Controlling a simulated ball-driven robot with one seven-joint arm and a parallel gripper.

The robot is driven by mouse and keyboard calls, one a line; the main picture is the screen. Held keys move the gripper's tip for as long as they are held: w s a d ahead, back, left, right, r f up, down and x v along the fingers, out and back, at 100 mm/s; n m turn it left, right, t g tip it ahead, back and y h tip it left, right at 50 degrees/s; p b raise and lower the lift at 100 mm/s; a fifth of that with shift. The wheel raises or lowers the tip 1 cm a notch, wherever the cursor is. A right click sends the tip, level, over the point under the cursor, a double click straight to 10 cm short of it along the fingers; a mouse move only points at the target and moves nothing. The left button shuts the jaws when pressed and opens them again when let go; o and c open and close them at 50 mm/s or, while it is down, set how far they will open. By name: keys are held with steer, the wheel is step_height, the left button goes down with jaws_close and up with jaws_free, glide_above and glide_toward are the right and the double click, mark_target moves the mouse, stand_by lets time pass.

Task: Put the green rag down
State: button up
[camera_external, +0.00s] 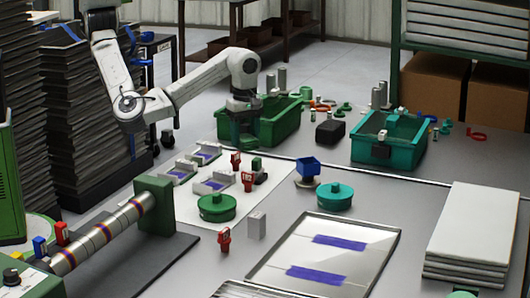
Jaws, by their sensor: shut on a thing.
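My gripper (240,128) is in front of the left end of the green bin, pointing down above the table. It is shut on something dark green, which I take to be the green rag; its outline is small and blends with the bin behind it. I cannot tell whether the rag touches the table or the bin.
The green bin (286,117) stands right behind my gripper, and a teal bin (407,158) stands to the right. A white sheet (188,206) with grey blocks and red clamps lies in front. A metal tray (388,250) and stacked white boards (480,228) are nearer.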

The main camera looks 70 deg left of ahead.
steer(key=w+d+f+n+b, duration=0.1)
steer(key=w+d+f+b, duration=0.2)
steer(key=w+d+f, duration=0.1)
steer(key=w+d+f+n+b, duration=0.1)
steer(key=w+d+f+b, duration=0.2)
steer(key=w+d+f, duration=0.1)
steer(key=shift+w+d+f, duration=0.15)
steer(key=shift+d+f, duration=0.2)
steer(key=shift+f, duration=0.35)
steer(key=shift+w+d+f+b, duration=0.2)
steer(key=shift+w+f+b, duration=0.15)
steer(key=shift+f, duration=1.6)
steer(key=shift+f, duration=0.15)
steer(key=o, duration=1)
steer(key=shift+o, duration=0.2)
